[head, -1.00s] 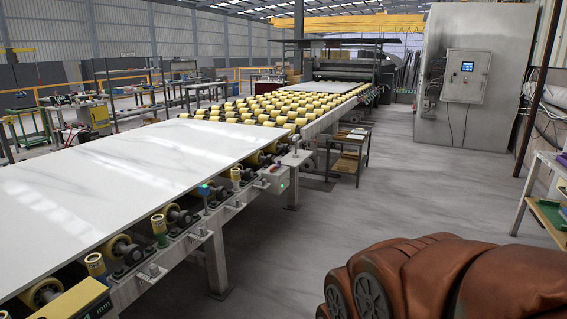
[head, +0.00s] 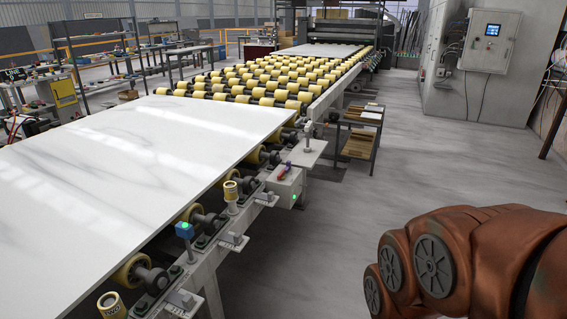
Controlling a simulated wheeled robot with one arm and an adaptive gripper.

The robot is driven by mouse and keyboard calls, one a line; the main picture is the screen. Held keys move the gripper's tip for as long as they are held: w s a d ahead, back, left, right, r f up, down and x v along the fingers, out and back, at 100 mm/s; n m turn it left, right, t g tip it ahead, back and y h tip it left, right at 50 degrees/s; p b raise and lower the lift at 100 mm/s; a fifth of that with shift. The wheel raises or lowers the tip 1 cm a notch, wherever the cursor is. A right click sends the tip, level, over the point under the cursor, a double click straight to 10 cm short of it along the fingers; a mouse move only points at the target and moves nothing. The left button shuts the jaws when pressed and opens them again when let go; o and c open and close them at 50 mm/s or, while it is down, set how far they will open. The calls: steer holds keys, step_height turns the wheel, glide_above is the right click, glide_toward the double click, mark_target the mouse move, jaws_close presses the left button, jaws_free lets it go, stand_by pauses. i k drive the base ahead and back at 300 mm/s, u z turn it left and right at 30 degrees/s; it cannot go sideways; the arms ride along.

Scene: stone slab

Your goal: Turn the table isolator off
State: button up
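A light grey box (head: 288,188) is fixed to the near side of the roller table, just below the slab's right corner. A small red switch handle (head: 284,171) sits on top of it, and a green light shows on its front. The handle is too small to tell its exact position. The roller table (head: 212,262) carries a large white marble-look slab (head: 140,165). My reddish-brown arm fills the lower right, well to the right of the box. My gripper is not in view.
A small blue box with a green light (head: 184,230) stands on the table's near edge. A low shelf stand (head: 360,145) stands beside the table. A control panel (head: 490,41) hangs on the grey cabinet. Open grey floor (head: 340,235) lies right of the table.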

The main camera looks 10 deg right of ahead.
mark_target(281, 176)
steer(key=i, duration=0.1)
steer(key=u, duration=0.2)
steer(key=k, duration=0.3)
steer(key=z, duration=0.8)
steer(key=i, duration=1.35)
steer(key=u, duration=0.8)
steer(key=i, duration=0.8)
steer(key=u, duration=1)
steer(key=i, duration=0.2)
steer(key=u, duration=0.25)
